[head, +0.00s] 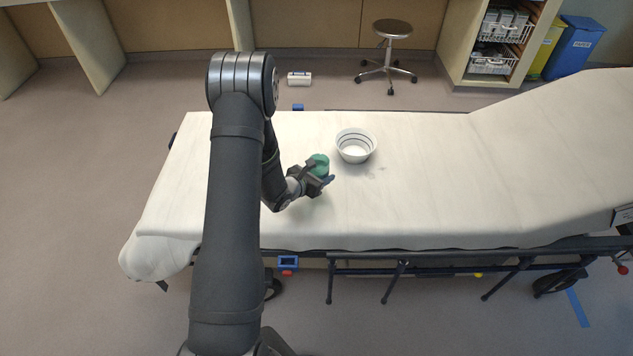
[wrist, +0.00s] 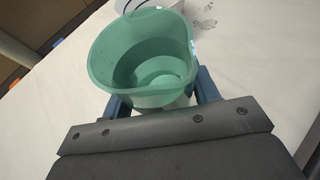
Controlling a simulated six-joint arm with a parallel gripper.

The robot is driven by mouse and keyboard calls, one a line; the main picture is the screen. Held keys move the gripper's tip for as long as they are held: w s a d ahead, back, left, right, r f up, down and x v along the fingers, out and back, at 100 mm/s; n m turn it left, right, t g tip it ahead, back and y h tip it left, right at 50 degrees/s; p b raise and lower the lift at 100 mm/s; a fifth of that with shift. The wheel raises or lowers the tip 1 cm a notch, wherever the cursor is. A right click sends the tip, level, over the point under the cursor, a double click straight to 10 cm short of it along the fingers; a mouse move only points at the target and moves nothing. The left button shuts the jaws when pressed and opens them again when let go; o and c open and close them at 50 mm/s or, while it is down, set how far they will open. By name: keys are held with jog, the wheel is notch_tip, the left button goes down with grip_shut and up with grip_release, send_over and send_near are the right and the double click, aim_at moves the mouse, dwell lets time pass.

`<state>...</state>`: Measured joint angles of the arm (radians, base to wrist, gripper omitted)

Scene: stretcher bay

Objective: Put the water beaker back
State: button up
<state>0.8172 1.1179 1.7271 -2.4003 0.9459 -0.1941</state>
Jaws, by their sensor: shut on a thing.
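The water beaker is a translucent green cup (head: 319,163) held between the fingers of my gripper (head: 318,183) over the stretcher's white sheet. In the wrist view the green beaker (wrist: 146,58) shows its open rim and its inside, with my blue-grey fingers on both sides of it. My gripper (wrist: 160,98) is shut on the beaker. The inside looks empty of other objects; whether it holds water I cannot tell. Whether its base touches the sheet is hidden.
A white bowl with dark bands (head: 356,147) stands just right of and behind the beaker; its edge also shows in the wrist view (wrist: 124,5). The white stretcher sheet (head: 450,190) is clear to the right, rising to a backrest. A stool (head: 392,30) stands behind.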

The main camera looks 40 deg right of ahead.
jog(key=shift+w+f, duration=0.4)
jog(key=shift+w, duration=0.25)
jog(key=shift+f, duration=2)
jog(key=shift+f, duration=0.1)
jog(key=o, duration=1.1)
jog(key=shift+c, duration=0.2)
jog(key=shift+a+r, duration=0.2)
jog(key=shift+a, duration=0.05)
jog(key=v, duration=1.1)
jog(key=shift+a+r, duration=0.1)
jog(key=shift+a, duration=0.15)
